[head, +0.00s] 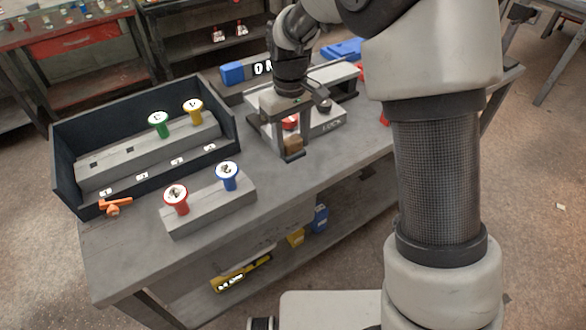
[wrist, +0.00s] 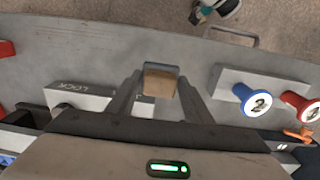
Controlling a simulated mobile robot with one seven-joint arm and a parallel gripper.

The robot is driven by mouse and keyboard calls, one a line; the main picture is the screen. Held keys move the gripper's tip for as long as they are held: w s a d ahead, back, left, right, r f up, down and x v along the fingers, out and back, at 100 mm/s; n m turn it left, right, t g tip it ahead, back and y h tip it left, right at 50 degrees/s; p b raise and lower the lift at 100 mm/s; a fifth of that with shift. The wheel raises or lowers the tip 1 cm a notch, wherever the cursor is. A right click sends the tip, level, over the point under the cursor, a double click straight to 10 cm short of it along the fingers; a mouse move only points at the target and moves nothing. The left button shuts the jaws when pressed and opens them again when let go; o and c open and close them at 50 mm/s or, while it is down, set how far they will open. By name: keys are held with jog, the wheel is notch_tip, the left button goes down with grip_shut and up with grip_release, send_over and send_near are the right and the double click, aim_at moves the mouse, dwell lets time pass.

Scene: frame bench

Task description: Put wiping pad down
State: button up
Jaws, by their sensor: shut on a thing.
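The wiping pad (head: 293,142) is a small tan-brown block with a grey upper part, seen in the head view at the bench's middle. My gripper (head: 288,148) is shut on it, with one finger at each side. In the wrist view the pad (wrist: 160,80) sits between the two dark fingertips. The pad is low over the grey bench (head: 285,190), near its front edge; I cannot tell whether it touches the top. Part of the pad is hidden by a finger.
A grey fixture marked LOCK (head: 328,121) stands just behind my gripper. Left are a grey block (head: 215,212) with red and blue knobs, a dark open tray (head: 62,170) with green and yellow knobs, and an orange clip (head: 115,206). Bare bench lies between the knob block and my gripper.

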jog(key=shift+f+b, duration=0.35)
jog(key=shift+f, duration=3)
jog(key=shift+f, duration=0.1)
jog(key=shift+f, duration=0.1)
jog(key=o, duration=1.2)
